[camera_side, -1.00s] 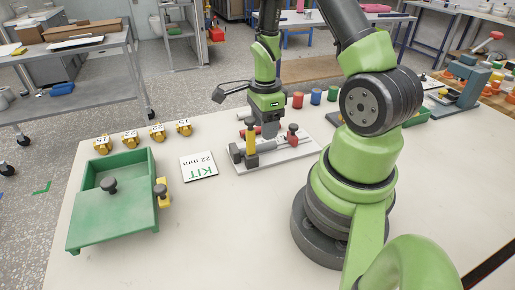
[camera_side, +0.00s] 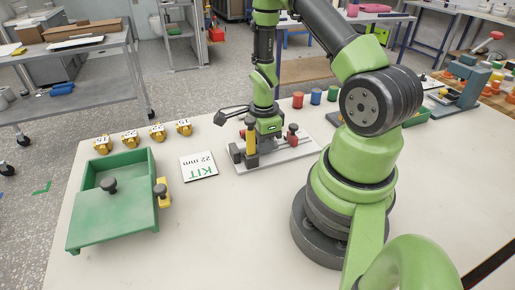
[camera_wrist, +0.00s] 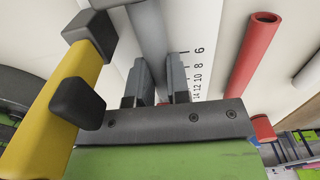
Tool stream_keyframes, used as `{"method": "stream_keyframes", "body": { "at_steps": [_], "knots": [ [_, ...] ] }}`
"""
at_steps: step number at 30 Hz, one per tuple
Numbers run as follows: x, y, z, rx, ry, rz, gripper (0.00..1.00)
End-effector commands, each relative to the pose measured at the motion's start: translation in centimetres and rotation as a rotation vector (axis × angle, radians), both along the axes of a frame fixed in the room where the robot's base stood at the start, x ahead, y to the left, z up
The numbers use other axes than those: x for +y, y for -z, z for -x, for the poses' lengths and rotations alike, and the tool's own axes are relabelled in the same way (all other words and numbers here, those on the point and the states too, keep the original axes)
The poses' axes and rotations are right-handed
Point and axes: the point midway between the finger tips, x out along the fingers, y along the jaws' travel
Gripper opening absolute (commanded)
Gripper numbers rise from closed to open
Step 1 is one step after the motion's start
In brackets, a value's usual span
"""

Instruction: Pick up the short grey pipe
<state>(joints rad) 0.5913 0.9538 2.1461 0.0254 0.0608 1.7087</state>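My gripper (camera_wrist: 157,82) points down in the wrist view, its two dark fingers apart. A grey pipe (camera_wrist: 149,32) lies between and beyond the fingers; I cannot tell whether they touch it. In the side view my gripper is low over the white board (camera_side: 293,152), and its fingertips and the grey pipe are largely hidden there. A yellow-handled clamp (camera_wrist: 62,110) with dark ends stands close on the left of the gripper; it also shows in the side view (camera_side: 251,142). A red pipe (camera_wrist: 248,58) lies to the right, beside printed size numbers.
Several yellow fittings (camera_side: 130,138) line the table's back left edge. Coloured cups (camera_side: 316,96) stand behind the board. The front middle of the table is clear.

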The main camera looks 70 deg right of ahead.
Motion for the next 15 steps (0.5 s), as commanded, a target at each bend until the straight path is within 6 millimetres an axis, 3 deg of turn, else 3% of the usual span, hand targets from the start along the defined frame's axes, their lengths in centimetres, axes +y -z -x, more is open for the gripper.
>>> {"method": "stream_keyframes", "body": {
  "at_steps": [15],
  "knots": [
    [0.01, 0.00, 0.01, 0.000, 0.000, 0.000, 0.00]
  ]
}}
